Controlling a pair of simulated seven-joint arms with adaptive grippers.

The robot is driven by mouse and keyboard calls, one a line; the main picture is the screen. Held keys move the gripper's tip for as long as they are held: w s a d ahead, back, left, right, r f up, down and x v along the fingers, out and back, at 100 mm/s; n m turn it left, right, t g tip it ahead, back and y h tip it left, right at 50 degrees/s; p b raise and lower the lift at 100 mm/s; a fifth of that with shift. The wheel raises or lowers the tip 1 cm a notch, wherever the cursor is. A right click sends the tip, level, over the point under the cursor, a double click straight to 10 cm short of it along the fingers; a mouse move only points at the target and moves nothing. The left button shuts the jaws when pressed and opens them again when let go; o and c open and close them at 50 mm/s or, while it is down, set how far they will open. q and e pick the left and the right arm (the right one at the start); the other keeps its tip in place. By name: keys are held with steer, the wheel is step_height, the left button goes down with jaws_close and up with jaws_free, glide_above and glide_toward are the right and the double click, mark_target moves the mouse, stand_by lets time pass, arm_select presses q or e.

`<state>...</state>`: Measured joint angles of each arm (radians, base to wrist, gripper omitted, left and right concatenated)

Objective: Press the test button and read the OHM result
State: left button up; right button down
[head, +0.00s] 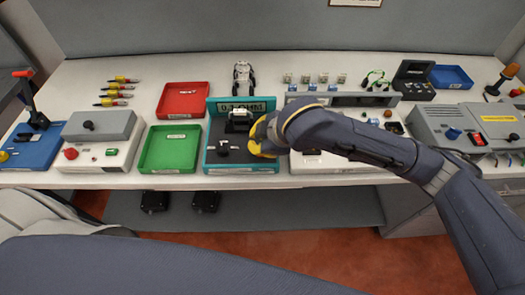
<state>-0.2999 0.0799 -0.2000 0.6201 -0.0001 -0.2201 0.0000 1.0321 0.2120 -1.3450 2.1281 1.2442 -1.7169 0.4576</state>
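The teal tester (212,167) stands at the middle of the bench. Its display (247,107) is lit and partly covered by a part on the tester; I read "0." at its start and "OHM" at its end, with the digits between unclear. A white and dark part (239,116) sits upright in front of the display. A black knob-like piece (224,146) is on the tester's deck. My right gripper (259,142), with yellow parts, is at the tester's right side. Its fingertips and any button there are hidden or too small to tell.
A red tray (182,98) and a green tray (171,149) are left of the tester. A grey press box (98,127) and a blue lever stand (32,146) are farther left. A grey machine (440,130) is at right, a blue tray (452,76) behind it.

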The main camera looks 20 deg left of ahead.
steer(key=shift+r, duration=2.5)
